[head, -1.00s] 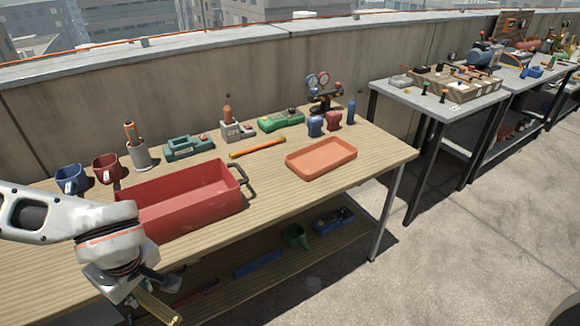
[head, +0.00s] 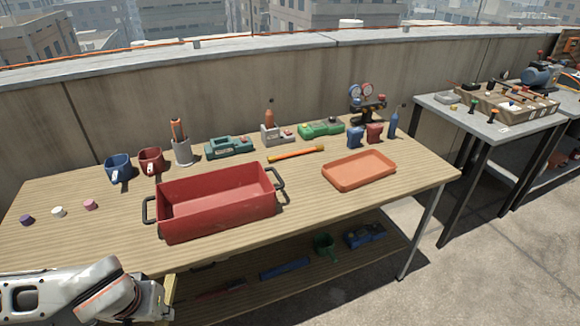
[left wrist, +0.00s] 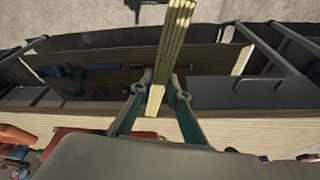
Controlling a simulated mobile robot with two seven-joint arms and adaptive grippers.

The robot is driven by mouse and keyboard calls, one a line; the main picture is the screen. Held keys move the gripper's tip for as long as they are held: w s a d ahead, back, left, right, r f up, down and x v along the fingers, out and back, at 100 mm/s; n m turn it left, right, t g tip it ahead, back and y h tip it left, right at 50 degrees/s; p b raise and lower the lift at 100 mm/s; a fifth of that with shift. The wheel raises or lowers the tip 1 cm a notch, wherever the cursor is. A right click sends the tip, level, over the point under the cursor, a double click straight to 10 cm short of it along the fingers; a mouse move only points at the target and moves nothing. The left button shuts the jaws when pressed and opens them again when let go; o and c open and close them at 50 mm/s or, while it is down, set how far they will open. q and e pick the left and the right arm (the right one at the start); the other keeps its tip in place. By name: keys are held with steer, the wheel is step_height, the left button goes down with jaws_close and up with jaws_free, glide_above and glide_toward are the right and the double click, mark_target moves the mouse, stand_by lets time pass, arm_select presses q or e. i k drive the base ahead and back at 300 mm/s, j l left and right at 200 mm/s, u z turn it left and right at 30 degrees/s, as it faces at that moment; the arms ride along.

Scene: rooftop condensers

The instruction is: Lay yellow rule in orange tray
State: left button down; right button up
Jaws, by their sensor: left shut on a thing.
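The yellow rule (left wrist: 176,45) is a folded stack of pale yellow strips. In the left wrist view my left gripper (left wrist: 156,92) is shut on it, and the rule sticks out beyond the fingers. In the head view my left gripper (head: 163,300) is low at the left, in front of the bench's near edge. Only a sliver of the rule (head: 170,287) shows there. The orange tray (head: 359,172) lies flat and empty on the right part of the bench, well away from the gripper. My right gripper is out of view.
A red open box (head: 218,216) with black handles stands mid-bench, left of the tray. An orange-and-yellow stick (head: 295,153) lies behind the tray. Mugs, a pen cup (head: 182,152), devices and a gauge set (head: 368,105) line the back. Bare wood (head: 310,215) lies between box and tray.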

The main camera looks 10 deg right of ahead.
mark_target(359, 172)
steer(key=i+l+u, duration=0.15)
steer(key=l, duration=1.45)
steer(key=i+l+u, duration=0.2)
steer(key=l, duration=1.4)
steer(key=k+j, duration=0.05)
steer(key=k, duration=0.05)
